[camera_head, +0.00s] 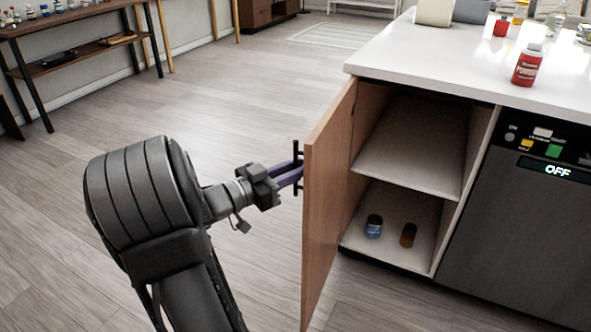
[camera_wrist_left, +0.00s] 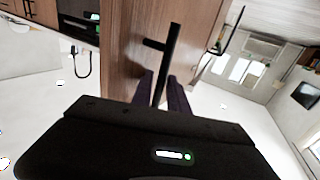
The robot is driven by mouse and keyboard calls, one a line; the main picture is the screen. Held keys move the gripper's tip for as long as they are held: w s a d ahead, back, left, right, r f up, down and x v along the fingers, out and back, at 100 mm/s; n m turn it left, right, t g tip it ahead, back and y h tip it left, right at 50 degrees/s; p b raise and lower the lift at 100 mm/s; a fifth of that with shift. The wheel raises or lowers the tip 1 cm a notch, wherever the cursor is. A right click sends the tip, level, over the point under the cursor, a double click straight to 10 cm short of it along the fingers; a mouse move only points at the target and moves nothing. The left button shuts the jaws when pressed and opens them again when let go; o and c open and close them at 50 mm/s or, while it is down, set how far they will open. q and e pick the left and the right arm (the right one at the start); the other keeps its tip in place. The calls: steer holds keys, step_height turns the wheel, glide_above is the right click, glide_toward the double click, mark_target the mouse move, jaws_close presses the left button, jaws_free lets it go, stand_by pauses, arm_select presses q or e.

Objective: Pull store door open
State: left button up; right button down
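The brown wooden store door (camera_head: 328,200) stands swung wide open on the left of the cabinet, showing its edge and inner face. Its black bar handle (camera_head: 296,150) is on the outer face, and it also shows in the wrist view (camera_wrist_left: 172,45). My left gripper (camera_head: 298,172) reaches the handle from the left. Its purple fingers lie on either side of the bar in the wrist view (camera_wrist_left: 163,92) and look closed on it. The fingertips are partly hidden by the door edge in the head view. My right gripper is in neither view.
The open cabinet has a middle shelf (camera_head: 415,150). A blue jar (camera_head: 374,227) and a brown bottle (camera_head: 408,235) stand on its floor. A dishwasher (camera_head: 520,220) is at the right. A red-and-white bottle (camera_head: 527,65) stands on the countertop (camera_head: 440,55). The floor left of the door is clear.

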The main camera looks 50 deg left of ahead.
arm_select(q)
steer(key=shift+s+f, duration=0.1)
steer(key=shift+s, duration=0.05)
steer(key=s+b, duration=0.2)
steer(key=s, duration=0.5)
steer(key=shift+s+a+b, duration=0.25)
steer(key=shift+b, duration=0.15)
stand_by(0.3)
